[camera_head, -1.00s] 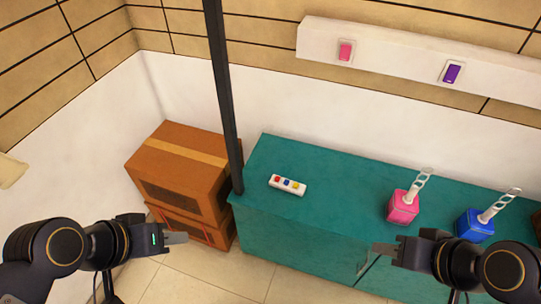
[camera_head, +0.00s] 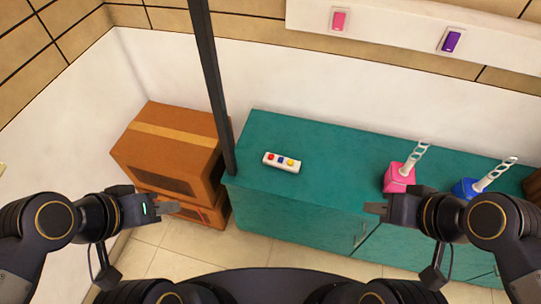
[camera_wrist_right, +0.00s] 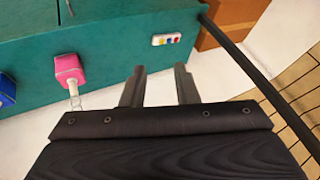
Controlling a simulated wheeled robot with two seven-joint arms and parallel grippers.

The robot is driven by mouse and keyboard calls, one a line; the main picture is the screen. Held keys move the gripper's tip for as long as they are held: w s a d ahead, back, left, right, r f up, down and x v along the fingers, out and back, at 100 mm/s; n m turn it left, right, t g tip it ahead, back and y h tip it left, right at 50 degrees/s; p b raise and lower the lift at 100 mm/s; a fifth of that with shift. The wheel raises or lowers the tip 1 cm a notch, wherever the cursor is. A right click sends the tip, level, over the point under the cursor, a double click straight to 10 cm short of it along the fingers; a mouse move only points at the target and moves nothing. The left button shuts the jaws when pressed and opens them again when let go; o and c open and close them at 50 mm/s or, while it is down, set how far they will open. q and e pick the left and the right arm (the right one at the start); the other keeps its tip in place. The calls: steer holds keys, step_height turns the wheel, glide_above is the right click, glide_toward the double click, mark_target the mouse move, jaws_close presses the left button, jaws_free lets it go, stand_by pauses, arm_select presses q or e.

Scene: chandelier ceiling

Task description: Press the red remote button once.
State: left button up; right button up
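The white remote (camera_head: 282,163) lies on the teal cabinet top near its left end. Its red button (camera_head: 271,157) is at the left end, with a blue button beside it and a yellow one at the right. The remote also shows in the right wrist view (camera_wrist_right: 166,39), beyond the fingers. My left gripper (camera_head: 170,208) is in front of the brown boxes, left of the remote; its finger gap cannot be made out. My right gripper (camera_head: 374,208) is in front of the cabinet, right of the remote. In the right wrist view its two fingers (camera_wrist_right: 160,88) stand apart with nothing between them.
A dark post (camera_head: 212,90) stands left of the remote. Brown boxes (camera_head: 165,150) are stacked beside the cabinet (camera_head: 330,145). A pink block (camera_head: 398,178) and a blue block (camera_head: 466,188) with white handles stand to the right. Pink and purple switches are on the wall.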

jaws_close()
stand_by(1.4)
